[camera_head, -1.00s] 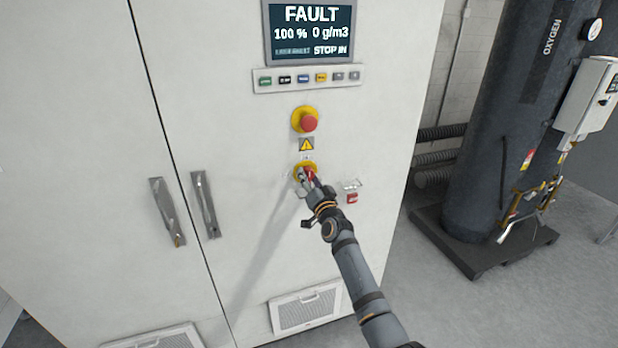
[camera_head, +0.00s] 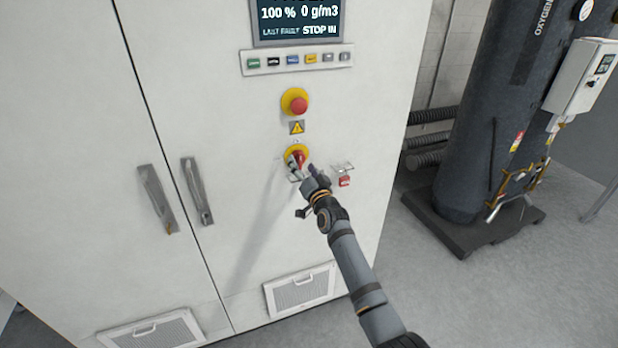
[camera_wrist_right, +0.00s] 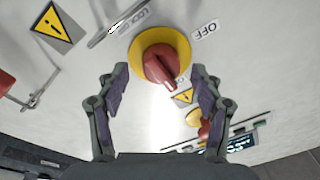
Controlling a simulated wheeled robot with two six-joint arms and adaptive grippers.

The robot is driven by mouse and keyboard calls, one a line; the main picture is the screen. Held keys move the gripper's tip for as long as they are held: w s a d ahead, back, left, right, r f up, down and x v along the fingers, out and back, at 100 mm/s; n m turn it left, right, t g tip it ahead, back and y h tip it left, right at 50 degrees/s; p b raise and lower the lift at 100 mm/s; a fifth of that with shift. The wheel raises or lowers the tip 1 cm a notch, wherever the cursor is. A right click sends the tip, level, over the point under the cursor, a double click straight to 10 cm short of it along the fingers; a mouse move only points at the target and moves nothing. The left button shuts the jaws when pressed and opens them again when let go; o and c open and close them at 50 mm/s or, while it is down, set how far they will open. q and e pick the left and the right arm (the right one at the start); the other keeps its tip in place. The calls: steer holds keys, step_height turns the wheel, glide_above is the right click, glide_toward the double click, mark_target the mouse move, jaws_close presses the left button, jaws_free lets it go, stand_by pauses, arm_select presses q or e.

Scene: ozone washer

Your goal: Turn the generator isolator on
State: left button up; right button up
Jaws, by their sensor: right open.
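The isolator is a red rotary handle (camera_head: 299,158) on a round yellow plate, on the front of a white cabinet (camera_head: 245,120). In the right wrist view the red handle (camera_wrist_right: 160,66) sits on its yellow plate, slanting from upper left to lower right. An OFF label (camera_wrist_right: 205,32) is beside the plate. My right gripper (camera_head: 302,172) is open just in front of the handle. In the wrist view its fingers (camera_wrist_right: 161,85) stand to either side of the handle, apart from it. My left gripper is not in view.
A red emergency stop button (camera_head: 298,104) and warning sign (camera_head: 297,128) are above the isolator. A small red padlock-like tag (camera_head: 344,181) hangs to its right. A display (camera_head: 297,20) and button row (camera_head: 297,60) are higher up. A dark oxygen tank (camera_head: 490,120) stands at right.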

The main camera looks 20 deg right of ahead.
steer(key=s+f, duration=0.1)
steer(key=s, duration=0.8)
steer(key=shift+s+d, duration=0.2)
steer(key=shift+s, duration=0.2)
steer(key=s+d+f+n+g, duration=0.1)
steer(key=s+f+g, duration=0.1)
steer(key=f, duration=1)
steer(key=s+f+n+g, duration=0.1)
steer(key=s+f+g, duration=0.15)
steer(key=f, duration=0.95)
steer(key=s+d+f+n+g+h+b, duration=0.1)
steer(key=s+f+g, duration=0.1)
steer(key=s+f, duration=0.5)
steer(key=s+d+f+g+b, duration=0.1)
steer(key=s+f+g, duration=0.25)
steer(key=f, duration=0.85)
steer(key=s+f+n+g, duration=0.1)
steer(key=s+f+g, duration=0.1)
steer(key=s+f, duration=0.5)
steer(key=s+d+f+n+g, duration=0.1)
steer(key=s+f+g, duration=0.2)
steer(key=s, duration=1.6)
steer(key=s+d+f+n+g, duration=0.1)
steer(key=s+f+n+g, duration=0.1)
steer(key=s+f, duration=0.9)
steer(key=s+g, duration=0.1)
steer(key=s, duration=0.1)
steer(key=shift+s+f+b, duration=0.2)
steer(key=shift+s+b, duration=0.15)
steer(key=shift+s, duration=0.05)
